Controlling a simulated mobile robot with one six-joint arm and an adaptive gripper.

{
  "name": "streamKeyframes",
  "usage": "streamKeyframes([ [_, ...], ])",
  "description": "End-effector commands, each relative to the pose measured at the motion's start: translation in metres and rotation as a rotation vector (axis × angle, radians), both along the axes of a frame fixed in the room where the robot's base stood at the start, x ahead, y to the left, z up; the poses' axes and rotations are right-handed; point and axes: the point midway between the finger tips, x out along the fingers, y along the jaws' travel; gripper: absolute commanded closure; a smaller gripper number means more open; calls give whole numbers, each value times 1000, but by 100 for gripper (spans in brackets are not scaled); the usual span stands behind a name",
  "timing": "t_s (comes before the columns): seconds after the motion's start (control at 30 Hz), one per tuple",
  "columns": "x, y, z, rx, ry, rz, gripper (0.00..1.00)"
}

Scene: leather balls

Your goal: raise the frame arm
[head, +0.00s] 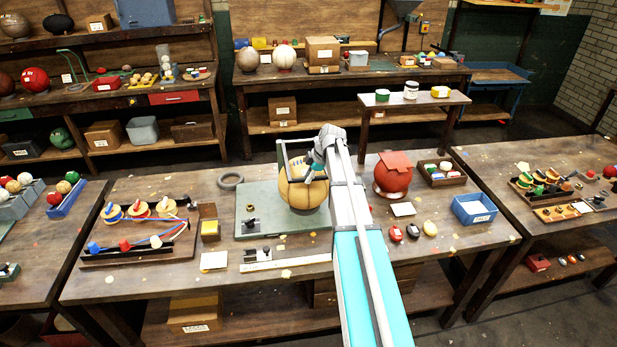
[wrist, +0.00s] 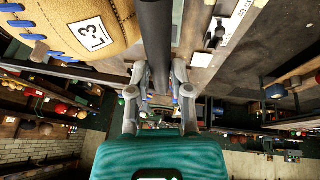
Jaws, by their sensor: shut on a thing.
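A tan leather ball (head: 303,193) with lacing sits on a grey-green base plate (head: 252,207) on the middle bench. Its label "L-3" shows in the wrist view, where the ball (wrist: 55,30) fills the top left. A dark frame stands around the ball, and its frame arm (head: 282,155) shows at the ball's upper left. In the wrist view, the dark bar of the frame arm (wrist: 156,40) runs down between my fingers. My gripper (head: 313,167) is at the ball's upper right, shut on this bar. My own arm and wrist hide part of the frame.
A red ball (head: 393,176) on a stand is close to the right of my arm. A small raised shelf (head: 414,101) stands behind.

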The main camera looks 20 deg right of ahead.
Motion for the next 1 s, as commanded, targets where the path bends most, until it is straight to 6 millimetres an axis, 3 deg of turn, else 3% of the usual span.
streamKeyframes([
  [0.47,12,-3,54,1,-5,-1,100],
  [1.0,43,-12,122,0,-8,-2,100],
])
